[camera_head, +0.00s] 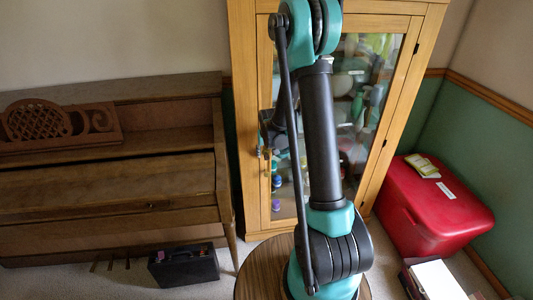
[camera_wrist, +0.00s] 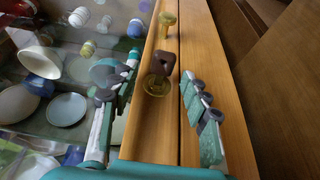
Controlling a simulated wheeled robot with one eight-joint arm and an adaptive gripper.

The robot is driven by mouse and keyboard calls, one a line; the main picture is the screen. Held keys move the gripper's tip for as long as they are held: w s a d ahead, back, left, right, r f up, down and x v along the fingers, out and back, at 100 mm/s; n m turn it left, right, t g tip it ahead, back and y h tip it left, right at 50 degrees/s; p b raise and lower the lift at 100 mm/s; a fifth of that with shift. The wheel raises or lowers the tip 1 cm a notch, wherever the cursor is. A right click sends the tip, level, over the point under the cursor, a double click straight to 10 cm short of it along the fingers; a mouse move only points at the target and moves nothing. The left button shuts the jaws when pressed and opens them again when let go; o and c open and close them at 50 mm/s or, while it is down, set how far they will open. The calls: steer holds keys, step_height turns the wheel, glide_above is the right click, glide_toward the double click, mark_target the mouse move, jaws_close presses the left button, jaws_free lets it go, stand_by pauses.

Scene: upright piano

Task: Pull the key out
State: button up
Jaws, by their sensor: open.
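A dark brown key (camera_wrist: 161,61) sticks out of a round brass keyhole plate (camera_wrist: 156,85) on the wooden door frame of the glass cabinet (camera_head: 246,100) in the wrist view. Its bow faces me. My gripper (camera_wrist: 158,72) is open, with one finger on each side of the key. Gaps show between the fingers and the key, and I cannot see any contact. In the head view my arm hides part of the cabinet door, and the key is too small to make out clearly.
A brass knob (camera_wrist: 167,22) sits on the door frame beyond the key. Bowls and small jars stand behind the glass. An upright piano (camera_head: 110,190) is to the left, a red chest (camera_head: 430,210) to the right. A black case (camera_head: 184,266) stands on the floor by the piano.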

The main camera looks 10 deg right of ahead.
steer(key=shift+c, duration=0.4)
jaws_close()
steer(key=shift+s, duration=0.5)
steer(key=shift+s, duration=0.3)
steer(key=shift+s, duration=0.9)
glide_toward(268, 157)
steer(key=shift+s+f, duration=0.55)
steer(key=shift+f, duration=0.2)
steer(key=shift+a, duration=0.2)
stand_by(0.6)
